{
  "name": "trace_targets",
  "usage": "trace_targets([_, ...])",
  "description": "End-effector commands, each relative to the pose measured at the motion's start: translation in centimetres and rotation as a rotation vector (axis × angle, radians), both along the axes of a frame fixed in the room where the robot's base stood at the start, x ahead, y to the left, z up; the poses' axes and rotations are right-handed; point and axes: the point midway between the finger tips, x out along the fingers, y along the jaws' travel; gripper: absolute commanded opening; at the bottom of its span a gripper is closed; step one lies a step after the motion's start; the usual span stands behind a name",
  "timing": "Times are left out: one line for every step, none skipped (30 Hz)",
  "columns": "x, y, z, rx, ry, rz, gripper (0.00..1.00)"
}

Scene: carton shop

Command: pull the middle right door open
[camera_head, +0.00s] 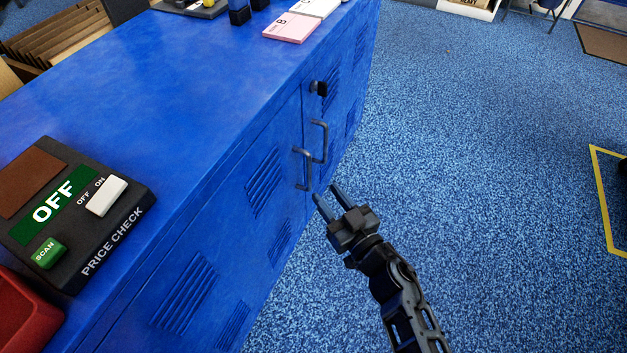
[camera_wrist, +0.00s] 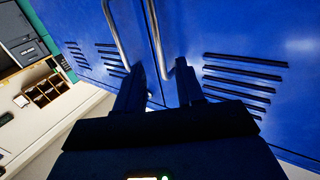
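The blue cabinet's front has closed doors with two grey bar handles side by side near a seam. The nearer handle (camera_head: 302,168) is on the nearer door (camera_head: 265,185); the farther handle (camera_head: 319,141) is on the farther door (camera_head: 333,95). My gripper (camera_head: 325,193) is open, just below and in front of the handles. In the wrist view its fingers (camera_wrist: 160,82) are spread, with the lower end of one handle (camera_wrist: 155,40) showing between or just beyond them. The other handle (camera_wrist: 118,30) is to the left. I cannot tell whether a finger touches a handle.
A dark lock or latch (camera_head: 319,88) sits above the handles. The cabinet's blue top (camera_head: 180,70) carries a price check box (camera_head: 75,215), a red tray (camera_head: 25,315) and a pink card (camera_head: 291,27). The blue carpet (camera_head: 480,180) right of the doors is clear.

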Motion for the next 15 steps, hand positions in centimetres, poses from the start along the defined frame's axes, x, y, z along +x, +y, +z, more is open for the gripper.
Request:
trace_targets([0.5,0.4,-0.1,0.001,0.000,0.001,0.38])
trace_targets([0.8,0.6,-0.1,0.002,-0.001,0.001,0.38])
trace_targets([1.2,0.9,-0.1,0.003,-0.002,0.001,0.38])
trace_targets([1.6,1.2,-0.1,0.003,-0.002,0.001,0.38])
trace_targets([2.0,1.5,-0.1,0.002,-0.002,0.001,0.38])
trace_targets([2.5,1.9,-0.2,0.000,-0.002,0.001,0.38])
trace_targets([2.9,2.2,-0.2,0.001,-0.002,0.001,0.38])
trace_targets([3.3,2.4,-0.2,0.003,-0.002,0.001,0.38])
trace_targets([3.7,2.8,-0.1,0.003,-0.002,0.001,0.38])
trace_targets([4.1,3.0,-0.1,0.002,-0.002,0.001,0.38])
trace_targets([4.4,3.2,-0.2,0.000,-0.002,0.000,0.38])
trace_targets([4.8,3.5,-0.2,0.001,-0.002,0.000,0.38])
trace_targets([5.0,3.6,-0.2,0.001,-0.001,-0.001,0.38])
trace_targets([5.2,3.8,-0.1,0.002,-0.001,-0.001,0.38])
trace_targets([5.5,4.0,-0.1,0.002,-0.001,-0.001,0.38])
